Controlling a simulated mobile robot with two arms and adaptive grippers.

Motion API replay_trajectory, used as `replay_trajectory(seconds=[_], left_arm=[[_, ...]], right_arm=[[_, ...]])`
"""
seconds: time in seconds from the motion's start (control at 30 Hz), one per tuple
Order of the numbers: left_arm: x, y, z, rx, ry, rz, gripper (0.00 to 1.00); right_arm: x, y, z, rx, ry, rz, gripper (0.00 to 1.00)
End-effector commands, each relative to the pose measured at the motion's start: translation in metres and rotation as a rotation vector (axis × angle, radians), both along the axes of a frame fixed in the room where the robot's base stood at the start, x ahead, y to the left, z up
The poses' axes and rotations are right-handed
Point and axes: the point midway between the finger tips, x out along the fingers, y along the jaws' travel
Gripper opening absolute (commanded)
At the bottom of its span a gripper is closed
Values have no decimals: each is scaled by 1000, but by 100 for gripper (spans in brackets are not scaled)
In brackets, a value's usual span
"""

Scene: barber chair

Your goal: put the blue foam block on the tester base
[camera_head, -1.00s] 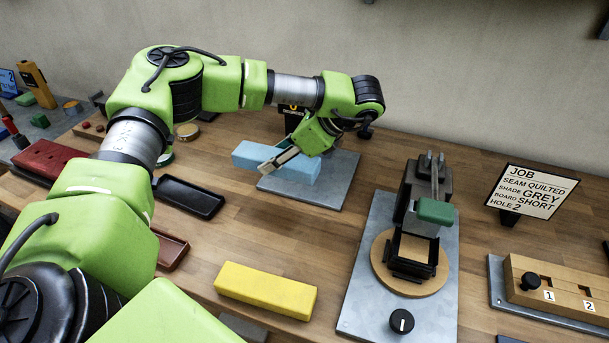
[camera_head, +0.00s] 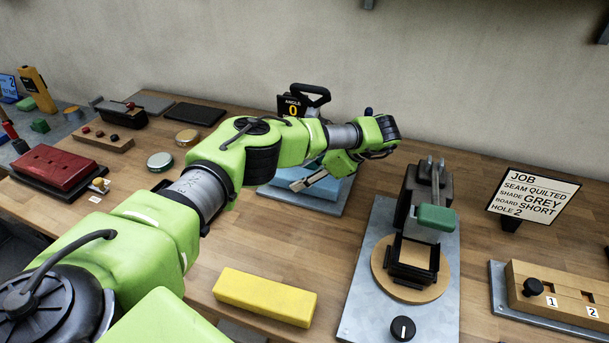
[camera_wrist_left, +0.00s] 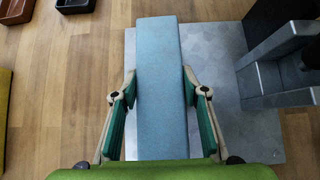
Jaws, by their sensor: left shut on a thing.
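The blue foam block (camera_head: 338,190) is partly hidden behind my left arm in the head view. My left gripper (camera_head: 309,181) is shut on it, with one finger along each long side. In the left wrist view the block (camera_wrist_left: 160,110) runs lengthwise between the fingers. My right gripper is out of view.
Grey metal jaws (camera_wrist_left: 295,75) on the tester stand right of the block in the wrist view. A yellow block (camera_head: 265,296) lies in front. A clamp fixture (camera_head: 420,215) stands to the right on its own plate. Bare wood (camera_head: 235,225) separates them.

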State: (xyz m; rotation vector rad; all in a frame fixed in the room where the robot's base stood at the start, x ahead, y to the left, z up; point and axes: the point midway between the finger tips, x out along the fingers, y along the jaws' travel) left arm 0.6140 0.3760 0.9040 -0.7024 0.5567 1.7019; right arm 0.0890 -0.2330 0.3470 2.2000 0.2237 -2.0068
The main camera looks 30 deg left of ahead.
Motion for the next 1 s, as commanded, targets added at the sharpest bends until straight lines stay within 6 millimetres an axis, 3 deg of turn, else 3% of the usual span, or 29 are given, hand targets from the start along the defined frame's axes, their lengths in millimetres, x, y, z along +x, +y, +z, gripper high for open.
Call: replay_trajectory(seconds=[0.37,0.4,0.47,0.83,1.0], left_arm=[[0,0,-7,0,-1,1,16],[0,0,-7,0,-1,1,46],[0,0,-6,0,-1,1,58],[0,0,-3,0,-2,1,58],[5,-15,9,-1,-5,-1,58]], right_arm=[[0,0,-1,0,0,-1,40],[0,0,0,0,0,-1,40],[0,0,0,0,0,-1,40],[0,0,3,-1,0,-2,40],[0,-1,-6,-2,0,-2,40]])
